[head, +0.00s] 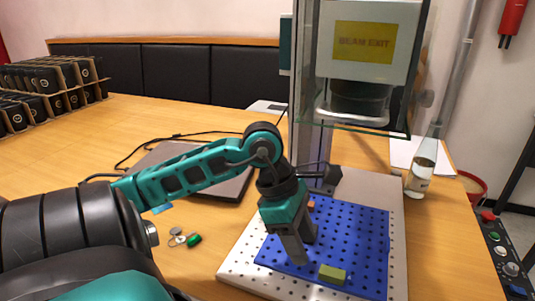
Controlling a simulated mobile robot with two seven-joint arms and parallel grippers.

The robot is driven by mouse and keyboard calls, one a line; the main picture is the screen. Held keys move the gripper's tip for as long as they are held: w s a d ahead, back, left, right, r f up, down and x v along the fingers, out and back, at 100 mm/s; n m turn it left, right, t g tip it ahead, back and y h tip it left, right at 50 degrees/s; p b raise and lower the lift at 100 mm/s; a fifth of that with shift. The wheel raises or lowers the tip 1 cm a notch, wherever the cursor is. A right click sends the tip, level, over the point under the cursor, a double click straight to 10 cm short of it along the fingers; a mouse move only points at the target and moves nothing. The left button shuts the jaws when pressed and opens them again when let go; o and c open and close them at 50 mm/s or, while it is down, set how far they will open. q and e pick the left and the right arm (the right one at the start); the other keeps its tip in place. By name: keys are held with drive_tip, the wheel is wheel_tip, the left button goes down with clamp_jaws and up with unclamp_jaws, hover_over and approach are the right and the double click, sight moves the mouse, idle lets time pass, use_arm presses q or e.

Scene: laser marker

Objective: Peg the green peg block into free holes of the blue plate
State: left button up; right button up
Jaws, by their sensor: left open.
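A yellow-green peg block (332,274) sits on the blue plate (360,230) near its front edge. Whether its pegs are in holes cannot be made out. The blue plate has rows of holes and lies on a larger white perforated base (398,240). My left gripper (302,250) points down over the left part of the plate, just left of and behind the block. Its jaws are open, apart from the block, and hide some holes. My right gripper is not in view.
The laser machine's head with a glass guard (365,65) hangs above the plate's back. A bottle (422,165) stands at the right. A closed laptop (200,170) lies behind my arm. A dark green piece (194,240) and small metal parts lie left of the base. A control panel (503,250) is far right.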

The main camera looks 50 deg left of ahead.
use_arm(q)
drive_tip(key=shift+s+a, duration=0.55)
drive_tip(key=shift+a, duration=0.35)
drive_tip(key=shift+s+a, duration=0.55)
drive_tip(key=shift+a, duration=0.4)
drive_tip(key=shift+s+a, duration=0.55)
drive_tip(key=shift+a, duration=0.35)
